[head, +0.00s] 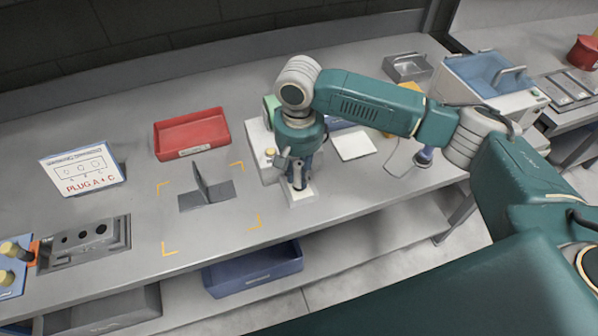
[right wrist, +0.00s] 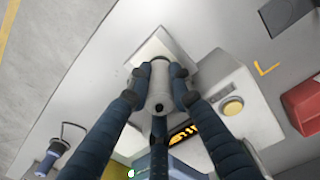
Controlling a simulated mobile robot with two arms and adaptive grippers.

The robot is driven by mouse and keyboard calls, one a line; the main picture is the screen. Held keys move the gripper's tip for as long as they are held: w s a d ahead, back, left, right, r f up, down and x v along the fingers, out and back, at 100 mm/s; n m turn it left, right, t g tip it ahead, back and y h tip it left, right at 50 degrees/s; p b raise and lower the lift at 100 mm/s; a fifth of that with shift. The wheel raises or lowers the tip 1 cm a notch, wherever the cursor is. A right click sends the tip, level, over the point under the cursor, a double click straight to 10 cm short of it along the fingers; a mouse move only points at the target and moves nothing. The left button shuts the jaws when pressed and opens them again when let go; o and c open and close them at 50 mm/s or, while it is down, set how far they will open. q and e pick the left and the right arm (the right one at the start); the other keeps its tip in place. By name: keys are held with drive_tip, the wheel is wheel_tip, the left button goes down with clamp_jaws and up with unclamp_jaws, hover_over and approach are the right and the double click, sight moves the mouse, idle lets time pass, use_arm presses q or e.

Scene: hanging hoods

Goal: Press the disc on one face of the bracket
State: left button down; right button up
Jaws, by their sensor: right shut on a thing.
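The bracket (head: 205,191) is a dark grey piece with a flat base and an upright plate, standing inside yellow corner marks on the bench. Part of it shows at the top right of the right wrist view (right wrist: 286,13). My right gripper (head: 298,187) points down to the right of the bracket, over a small white plate (head: 306,194). In the right wrist view its fingers are shut on a pale grey rounded tool (right wrist: 159,88) with a dark hole. I cannot make out a separate disc; the tool's lower end is hidden. My left gripper is not in view.
A white device (right wrist: 247,118) with a yellow button stands beside my right gripper. A red tray (head: 192,134) lies behind the bracket, and a sign (head: 82,172) and a grey block with holes (head: 85,243) stand to the left. The bench around the bracket is clear.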

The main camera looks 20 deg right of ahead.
sight(299, 165)
drive_tip(key=shift+s+f+p, duration=0.15)
drive_tip(key=shift+p, duration=0.4)
idle(1.9)
wheel_tip(299, 165, up, 7)
drive_tip(key=p, duration=0.9)
drive_tip(key=shift+r, duration=0.2)
drive_tip(key=shift+f, duration=0.1)
drive_tip(key=shift+o, duration=0.5)
drive_tip(key=shift+c, duration=0.5)
